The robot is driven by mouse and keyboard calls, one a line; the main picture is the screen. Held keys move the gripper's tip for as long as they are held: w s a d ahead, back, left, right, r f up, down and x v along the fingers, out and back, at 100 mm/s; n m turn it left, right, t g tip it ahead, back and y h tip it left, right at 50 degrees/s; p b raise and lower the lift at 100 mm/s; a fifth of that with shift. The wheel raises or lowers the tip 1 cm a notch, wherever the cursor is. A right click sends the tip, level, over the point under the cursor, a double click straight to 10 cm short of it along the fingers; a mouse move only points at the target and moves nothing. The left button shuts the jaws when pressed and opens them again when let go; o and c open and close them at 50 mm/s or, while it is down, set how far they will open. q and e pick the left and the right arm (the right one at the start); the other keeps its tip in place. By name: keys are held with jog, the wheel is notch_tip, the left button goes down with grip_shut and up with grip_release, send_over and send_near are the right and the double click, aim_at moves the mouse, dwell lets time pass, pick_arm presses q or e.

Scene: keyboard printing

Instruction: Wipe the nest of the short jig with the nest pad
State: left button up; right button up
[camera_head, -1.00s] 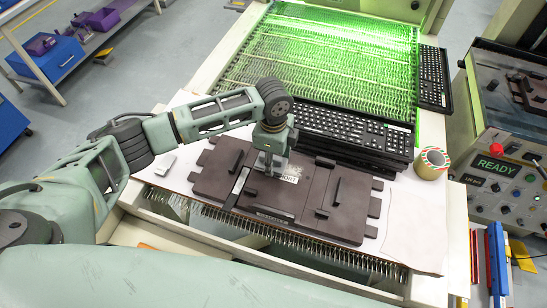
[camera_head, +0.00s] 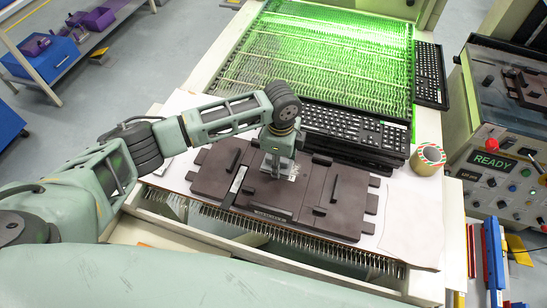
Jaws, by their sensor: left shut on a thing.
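A dark brown jig (camera_head: 340,217) lies flat on a white sheet on the table in front of the conveyor. It has raised bars, side tabs and a label strip along its front edge. My left gripper (camera_head: 276,172) points down over the middle of the jig, with its fingers low at the jig's surface. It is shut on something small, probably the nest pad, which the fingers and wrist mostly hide. I cannot tell whether the pad touches the nest. My right gripper is out of view.
Black keyboards (camera_head: 352,135) are stacked behind the jig, and another keyboard (camera_head: 431,75) lies at the conveyor's right side. A tape roll (camera_head: 428,159) stands right of the jig. A pale cloth (camera_head: 411,222) lies at the right. A machine reading READY (camera_head: 493,162) stands far right.

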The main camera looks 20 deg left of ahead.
aim_at(307, 175)
pick_arm(q)
jog(key=shift+d+f, duration=0.1)
jog(key=shift+d, duration=1.1)
jog(key=shift+s+d+f, duration=0.1)
jog(key=shift+s+d, duration=0.1)
jog(key=shift+d, duration=2.85)
jog(key=shift+a+r+p, duration=0.15)
jog(key=shift+a+p, duration=0.3)
jog(key=shift+a, duration=0.25)
jog(key=shift+a+r+p, duration=0.1)
jog(key=shift+a+p, duration=0.3)
jog(key=shift+a, duration=0.3)
jog(key=shift+w+a+f+p, duration=0.15)
jog(key=shift+a+p, duration=0.35)
jog(key=shift+a, duration=0.95)
jog(key=shift+a+f+p, duration=0.1)
jog(key=shift+a+p, duration=0.4)
jog(key=shift+a, duration=0.95)
jog(key=shift+a+p, duration=0.5)
jog(key=shift+a, duration=0.85)
jog(key=shift+d, duration=2.6)
jog(key=shift+d+b, duration=0.3)
jog(key=shift+d, duration=2.7)
jog(key=shift+r, duration=0.1)
